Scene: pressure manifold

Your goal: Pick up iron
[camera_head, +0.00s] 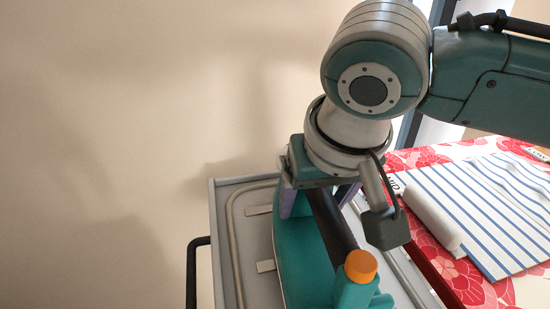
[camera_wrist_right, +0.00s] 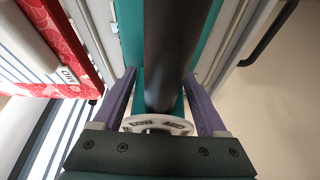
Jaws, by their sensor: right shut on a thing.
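The iron has a teal body (camera_head: 293,262), a black handle (camera_head: 333,228) and an orange cap (camera_head: 361,265) at its near end. It sits on or just over the grey tray, and I cannot tell whether they touch. My right gripper (camera_head: 318,203) reaches down from above, with its purple fingers on either side of the handle, shut on it. In the right wrist view, the handle (camera_wrist_right: 178,45) runs between the fingers (camera_wrist_right: 160,88), and a white dial (camera_wrist_right: 158,124) shows near the palm. My left gripper is not in view.
The grey tray (camera_head: 219,225) has a raised rim and a black side bar (camera_head: 194,275). To the right is a red floral surface (camera_head: 440,270) with a blue-striped cloth (camera_head: 490,210) and a pale rolled edge (camera_head: 432,215). A bare wall fills the left.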

